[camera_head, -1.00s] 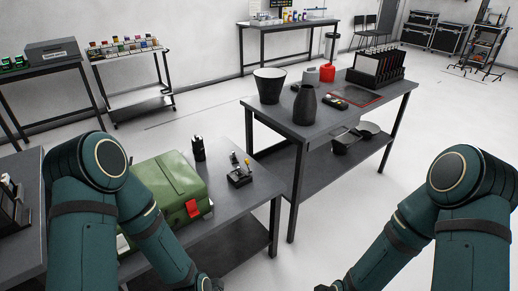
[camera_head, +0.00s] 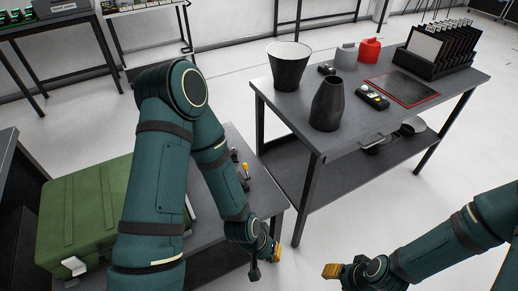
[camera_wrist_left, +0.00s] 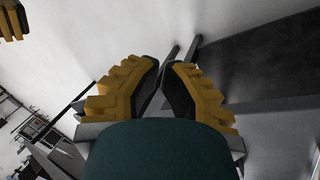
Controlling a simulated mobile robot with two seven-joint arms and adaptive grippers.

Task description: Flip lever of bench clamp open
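The small bench clamp stands on the grey left bench. My left arm covers most of it in the head view; its yellow-tipped lever parts (camera_head: 246,170) show just right of the forearm. My left gripper (camera_head: 276,250), with yellow fingers, hangs near the bench's front right corner, nearer to me than the clamp and apart from it. In the left wrist view a gap shows between its fingers (camera_wrist_left: 162,85), with nothing held. The clamp is not seen there. My right gripper (camera_head: 332,271) is low over the floor at right; its finger opening is unclear.
A green case (camera_head: 85,215) lies on the left bench (camera_head: 265,196), partly behind my left arm. Floor separates the tables.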

